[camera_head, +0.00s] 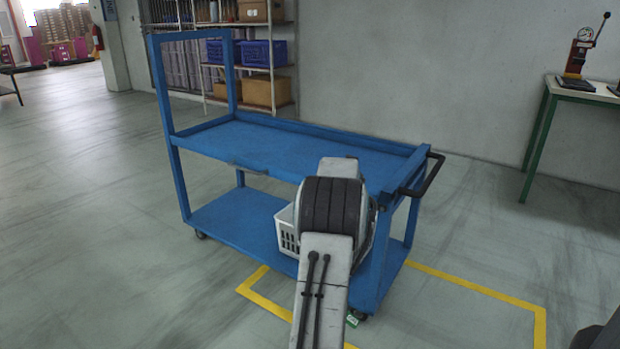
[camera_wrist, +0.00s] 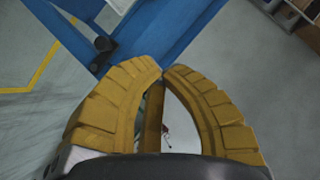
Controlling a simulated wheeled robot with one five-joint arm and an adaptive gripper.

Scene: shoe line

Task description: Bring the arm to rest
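My arm reaches forward from the bottom of the head view to the right end of a blue cart (camera_head: 270,145), hiding part of it. My gripper is not visible in the head view. In the wrist view my gripper (camera_wrist: 162,70) has two yellow ribbed fingers with their tips together, or nearly so. I see no object held between them. The blue frame of the cart also shows in the wrist view (camera_wrist: 135,45), beyond the fingers.
A white basket (camera_head: 288,238) is on the cart's lower shelf, partly behind my arm. The cart's upper shelf looks bare. A black handle (camera_head: 432,175) is at its right end. A green-legged table (camera_head: 545,120) stands right. Shelving (camera_head: 270,75) stands behind; open floor lies left.

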